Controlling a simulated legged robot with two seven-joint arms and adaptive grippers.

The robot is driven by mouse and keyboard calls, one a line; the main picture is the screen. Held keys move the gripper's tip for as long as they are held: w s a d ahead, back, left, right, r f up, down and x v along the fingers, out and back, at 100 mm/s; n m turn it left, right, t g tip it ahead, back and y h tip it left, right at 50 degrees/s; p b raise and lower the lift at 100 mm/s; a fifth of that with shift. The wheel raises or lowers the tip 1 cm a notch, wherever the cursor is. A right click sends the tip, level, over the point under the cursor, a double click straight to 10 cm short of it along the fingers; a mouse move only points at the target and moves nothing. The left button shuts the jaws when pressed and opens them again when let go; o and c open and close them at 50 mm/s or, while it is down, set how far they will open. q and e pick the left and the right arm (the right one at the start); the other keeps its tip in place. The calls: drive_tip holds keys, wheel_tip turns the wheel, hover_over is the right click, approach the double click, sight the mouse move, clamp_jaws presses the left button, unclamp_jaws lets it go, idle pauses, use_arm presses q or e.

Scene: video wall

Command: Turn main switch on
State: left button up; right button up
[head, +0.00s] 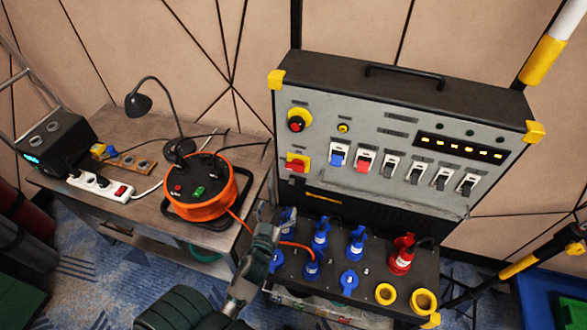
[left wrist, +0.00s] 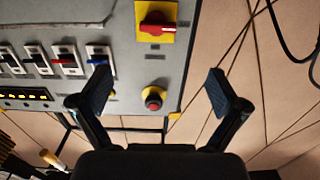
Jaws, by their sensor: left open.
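The main switch (head: 296,163) is a red rotary handle on a yellow plate, at the lower left of the grey control panel (head: 330,190). Its handle lies roughly level. In the left wrist view the switch (left wrist: 156,22) is at the top, beyond the fingertips. My left gripper (head: 268,215) is below the switch in the head view, in front of the socket ledge. In the left wrist view my left gripper (left wrist: 158,92) is open and empty, with a red round button (left wrist: 153,101) between its fingers in the picture. My right gripper is not in view.
Blue plugs (head: 320,235) and a red plug (head: 402,255) stand on the ledge below the panel. Several rocker switches (head: 390,166) sit right of the main switch. A table to the left holds an orange cable reel (head: 205,208), a power strip (head: 100,185) and a lamp (head: 140,103).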

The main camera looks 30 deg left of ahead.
use_arm(q)
approach(293, 170)
drive_tip(key=p+x, duration=0.1)
drive_tip(key=x, duration=0.5)
drive_tip(key=shift+w+a, duration=0.1)
drive_tip(key=shift+w, duration=0.1)
drive_tip(key=x, duration=0.4)
drive_tip(key=shift+f, duration=0.1)
drive_tip(key=shift+w, duration=0.4)
drive_tip(key=shift+d, duration=0.3)
drive_tip(key=shift+a, duration=0.15)
drive_tip(key=c, duration=1.2)
drive_tip(key=shift+o, duration=0.2)
drive_tip(key=shift+a, duration=0.15)
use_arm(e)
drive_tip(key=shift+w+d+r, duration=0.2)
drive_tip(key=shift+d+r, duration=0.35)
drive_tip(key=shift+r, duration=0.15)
